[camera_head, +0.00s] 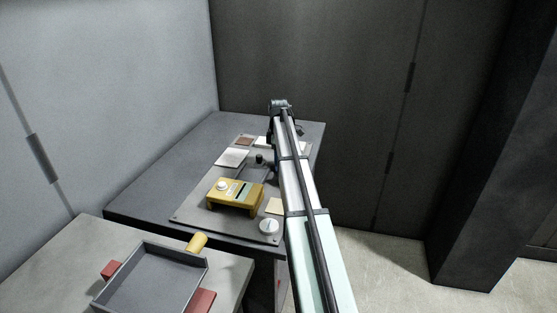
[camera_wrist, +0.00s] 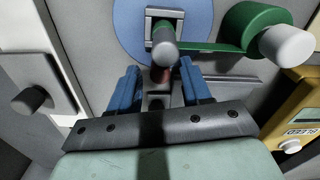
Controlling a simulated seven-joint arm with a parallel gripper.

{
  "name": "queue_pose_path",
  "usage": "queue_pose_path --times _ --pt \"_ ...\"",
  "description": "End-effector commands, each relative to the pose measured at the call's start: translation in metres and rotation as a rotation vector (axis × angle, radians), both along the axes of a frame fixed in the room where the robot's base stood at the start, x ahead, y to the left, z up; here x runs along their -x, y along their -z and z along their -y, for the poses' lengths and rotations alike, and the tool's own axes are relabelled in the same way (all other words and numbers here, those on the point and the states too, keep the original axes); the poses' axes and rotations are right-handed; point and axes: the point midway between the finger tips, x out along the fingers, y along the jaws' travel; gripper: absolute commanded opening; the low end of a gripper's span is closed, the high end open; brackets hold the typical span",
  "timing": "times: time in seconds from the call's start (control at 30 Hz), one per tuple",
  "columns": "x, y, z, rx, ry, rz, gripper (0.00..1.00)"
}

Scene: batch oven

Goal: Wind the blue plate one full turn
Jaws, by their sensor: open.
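In the wrist view the blue plate (camera_wrist: 127,22) is a round disc at the top, partly cut off by the frame. A grey rounded peg (camera_wrist: 164,42) stands out in front of it from a square light frame. A green arm (camera_wrist: 215,46) runs right from near the plate's middle to a green drum (camera_wrist: 250,24) with a pale grey knob (camera_wrist: 288,45). My gripper (camera_wrist: 158,76) is open, its two blue fingers below the disc. The peg's end is just above the gap between them; I cannot tell whether they touch it. In the head view my arm hides the plate.
A yellow box (camera_head: 236,192) with a white knob stands on the grey panel, and its edge shows right in the wrist view (camera_wrist: 296,105). A grey plate with a knob (camera_wrist: 32,98) is at left.

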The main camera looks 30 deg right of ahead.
Motion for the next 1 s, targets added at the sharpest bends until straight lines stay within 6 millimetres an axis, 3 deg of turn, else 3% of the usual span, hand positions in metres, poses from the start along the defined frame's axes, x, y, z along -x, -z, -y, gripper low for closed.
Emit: queue_pose_path --times 0.2,0.53,1.0 --pt "0.000 0.014 0.000 -0.001 0.000 -0.001 0.48" --pt "0.000 0.016 0.000 0.000 0.000 0.000 0.48" --pt "0.000 0.016 0.000 0.000 0.000 0.000 0.03"
